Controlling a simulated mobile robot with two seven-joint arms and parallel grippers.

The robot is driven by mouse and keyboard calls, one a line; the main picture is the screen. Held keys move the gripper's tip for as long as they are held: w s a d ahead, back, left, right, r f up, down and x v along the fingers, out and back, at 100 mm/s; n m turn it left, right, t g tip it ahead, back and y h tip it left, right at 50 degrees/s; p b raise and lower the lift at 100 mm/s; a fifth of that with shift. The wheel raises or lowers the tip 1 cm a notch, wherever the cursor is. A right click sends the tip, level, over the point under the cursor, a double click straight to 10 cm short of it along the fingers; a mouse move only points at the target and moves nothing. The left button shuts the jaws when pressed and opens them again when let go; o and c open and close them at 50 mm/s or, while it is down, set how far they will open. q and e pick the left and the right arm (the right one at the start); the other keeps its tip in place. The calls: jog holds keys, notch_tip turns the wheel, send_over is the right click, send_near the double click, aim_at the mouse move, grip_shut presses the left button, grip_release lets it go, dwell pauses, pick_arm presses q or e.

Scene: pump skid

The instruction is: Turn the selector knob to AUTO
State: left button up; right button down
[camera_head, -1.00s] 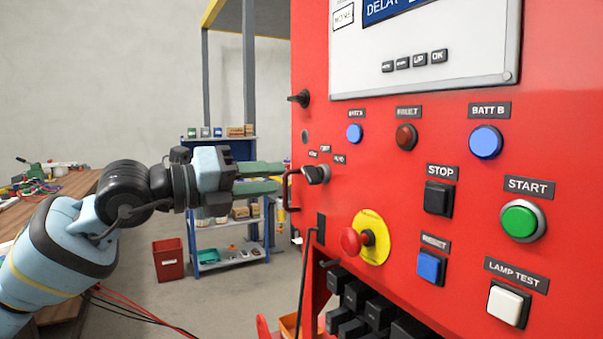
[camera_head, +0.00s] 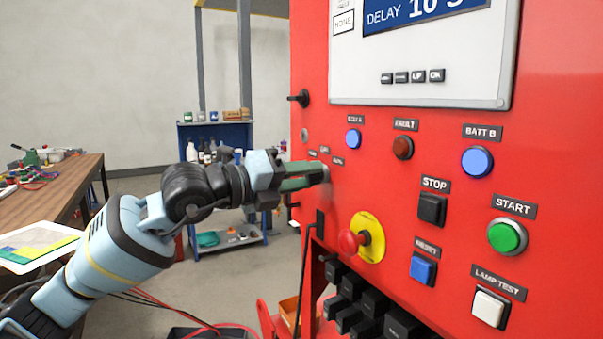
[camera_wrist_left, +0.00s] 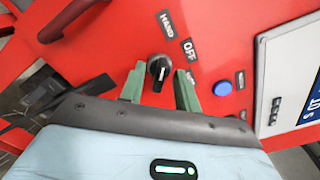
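The selector knob (camera_wrist_left: 159,69) is black with a pale line on its face, on the red panel (camera_head: 560,130). In the left wrist view it sits between the tips of my left gripper (camera_wrist_left: 160,74), with a visible gap to at least the right finger. The HAND label (camera_wrist_left: 166,24) and OFF label (camera_wrist_left: 189,49) show beside it; a third label is mostly hidden behind the right finger. I cannot tell which label the knob points to. In the head view my left gripper (camera_head: 317,176) reaches the panel, and its green fingers mostly hide the knob. My right gripper is out of view.
The red emergency stop on its yellow plate (camera_head: 369,238) sits below right of the gripper. A blue lamp (camera_head: 353,139) is above right, and a black switch (camera_head: 299,98) is above left.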

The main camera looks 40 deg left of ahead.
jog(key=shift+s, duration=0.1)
pick_arm(q)
jog(key=c, duration=0.6)
grip_shut()
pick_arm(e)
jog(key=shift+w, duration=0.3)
